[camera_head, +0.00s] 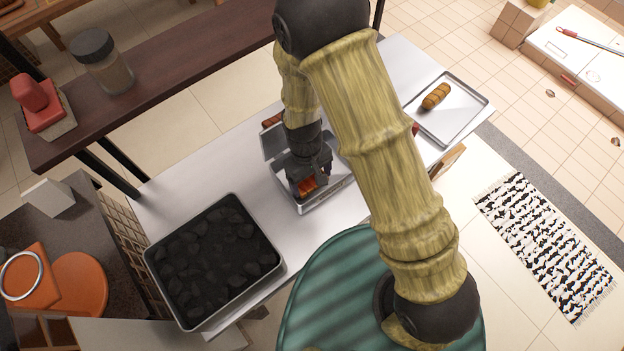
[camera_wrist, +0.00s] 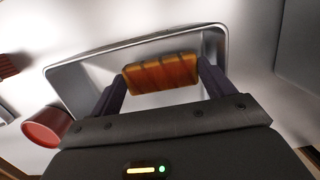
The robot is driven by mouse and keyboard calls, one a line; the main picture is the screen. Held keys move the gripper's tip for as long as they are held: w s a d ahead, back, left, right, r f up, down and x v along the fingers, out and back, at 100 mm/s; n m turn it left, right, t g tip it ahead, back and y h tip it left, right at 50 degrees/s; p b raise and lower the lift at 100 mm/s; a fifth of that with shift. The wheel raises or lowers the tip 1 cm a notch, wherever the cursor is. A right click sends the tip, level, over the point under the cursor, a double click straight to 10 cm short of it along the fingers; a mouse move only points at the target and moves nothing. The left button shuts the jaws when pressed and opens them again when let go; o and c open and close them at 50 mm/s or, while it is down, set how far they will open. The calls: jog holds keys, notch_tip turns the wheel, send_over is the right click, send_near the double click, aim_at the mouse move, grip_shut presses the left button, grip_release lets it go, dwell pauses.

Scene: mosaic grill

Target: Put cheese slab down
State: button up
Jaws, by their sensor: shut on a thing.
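The cheese slab (camera_wrist: 161,74) is an orange-brown block with darker grill stripes. In the wrist view it sits between the two fingers of my gripper (camera_wrist: 160,80), which is shut on it. In the head view, my gripper (camera_head: 308,180) points down over a small metal tray (camera_head: 337,184), and the orange slab (camera_head: 307,186) shows at its fingertips. The tray also shows behind the slab in the wrist view (camera_wrist: 85,72). I cannot tell whether the slab touches the tray floor. My arm hides part of the table.
A pan of dark coals (camera_head: 215,258) stands at the left on the white table (camera_head: 165,200). Another metal tray (camera_head: 455,118) with a browned roll (camera_head: 436,96) lies at the right end. A red cup (camera_wrist: 46,127) is beside the small tray in the wrist view.

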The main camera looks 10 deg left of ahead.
jog(key=shift+f, duration=1.1)
jog(key=shift+f, duration=0.1)
jog(key=o, duration=0.7)
jog(key=r, duration=0.4)
jog(key=a+r, duration=0.1)
jog(key=r, duration=0.3)
jog(key=w+r+b, duration=0.1)
jog(key=r, duration=0.3)
jog(key=shift+w+a, duration=0.1)
jog(key=shift+a, duration=0.05)
jog(key=shift+r, duration=0.1)
